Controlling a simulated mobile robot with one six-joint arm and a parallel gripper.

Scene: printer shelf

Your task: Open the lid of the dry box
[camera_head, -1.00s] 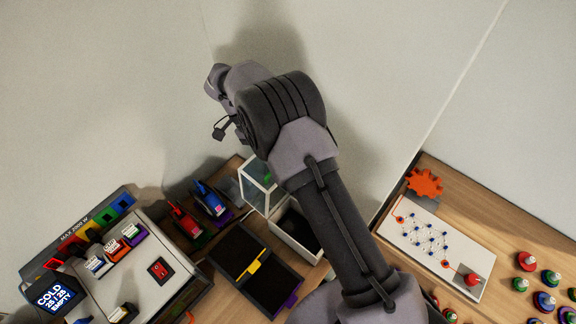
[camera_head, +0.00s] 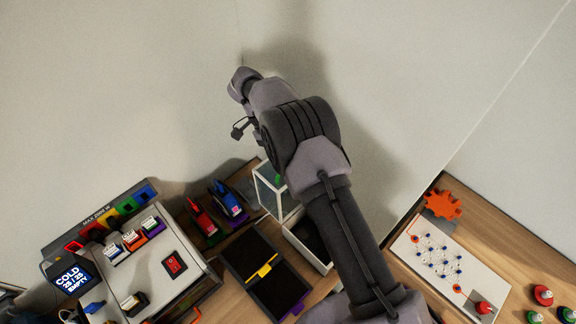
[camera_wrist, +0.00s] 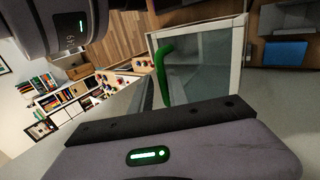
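The dry box (camera_head: 297,241) is a white-walled box with a dark inside, partly hidden behind my arm in the head view. Its clear, white-framed lid (camera_head: 268,195) stands raised at the box's back edge, with the box mouth uncovered in front. A green hooked handle (camera_head: 279,179) shows on the lid. In the wrist view the green handle (camera_wrist: 162,72) stands close before the camera, against the clear lid panel and its white frame (camera_wrist: 238,52). My arm reaches over the box. My gripper's fingertips are not clear in either view, and I cannot see whether they touch the handle.
Left of the box lie a black two-part tray (camera_head: 285,289), red and blue tools (camera_head: 229,199) and a grey power unit (camera_head: 150,276). To the right are a white board (camera_head: 448,263), an orange gear (camera_head: 442,204) and several coloured knobs. Walls stand close behind.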

